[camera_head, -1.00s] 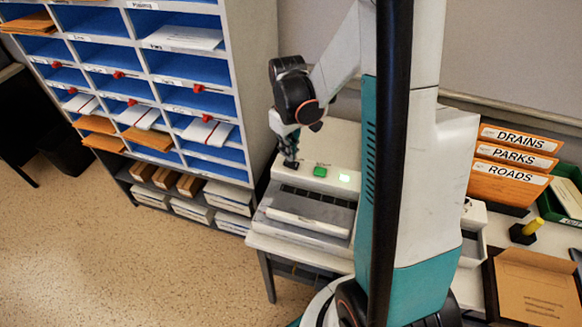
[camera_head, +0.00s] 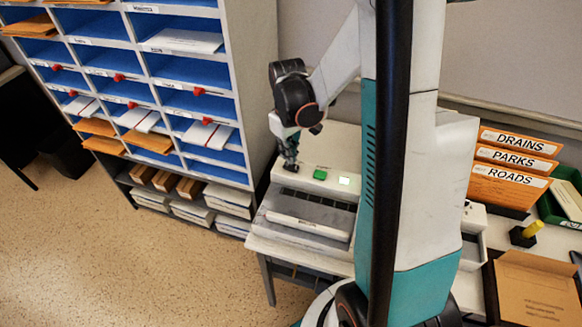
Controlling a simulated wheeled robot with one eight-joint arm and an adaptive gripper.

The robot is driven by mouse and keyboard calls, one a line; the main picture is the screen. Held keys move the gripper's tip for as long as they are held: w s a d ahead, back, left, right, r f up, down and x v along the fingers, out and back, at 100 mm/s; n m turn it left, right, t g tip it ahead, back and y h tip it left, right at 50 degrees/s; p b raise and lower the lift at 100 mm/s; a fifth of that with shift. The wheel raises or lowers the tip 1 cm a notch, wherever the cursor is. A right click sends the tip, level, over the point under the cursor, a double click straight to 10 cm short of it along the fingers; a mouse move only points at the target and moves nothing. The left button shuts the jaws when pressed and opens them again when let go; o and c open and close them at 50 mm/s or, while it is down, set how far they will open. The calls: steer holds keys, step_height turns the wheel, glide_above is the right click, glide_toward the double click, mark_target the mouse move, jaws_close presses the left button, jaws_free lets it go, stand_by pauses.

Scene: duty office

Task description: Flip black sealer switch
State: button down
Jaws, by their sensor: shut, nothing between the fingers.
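The sealer (camera_head: 305,222) is a pale machine with a grey bar across its front, standing on a white table at the centre. On its panel are a green button (camera_head: 320,174) and a lit pale-green lamp (camera_head: 344,181). The black switch (camera_head: 290,168) is at the left end of the panel, mostly hidden by my gripper (camera_head: 290,160). My gripper is shut and points down at the switch, close to it or touching; I cannot tell which. No object shows between its fingers.
A blue-lined pigeonhole rack (camera_head: 175,95) with envelopes stands close at the left of the sealer. My arm hides the middle of the table.

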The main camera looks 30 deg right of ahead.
mark_target(288, 165)
steer(key=shift+f+b, duration=1.2)
steer(key=shift+f, duration=0.2)
stand_by(0.9)
steer(key=shift+r, duration=0.1)
steer(key=shift+r+p, duration=2.5)
steer(key=shift+r, duration=1)
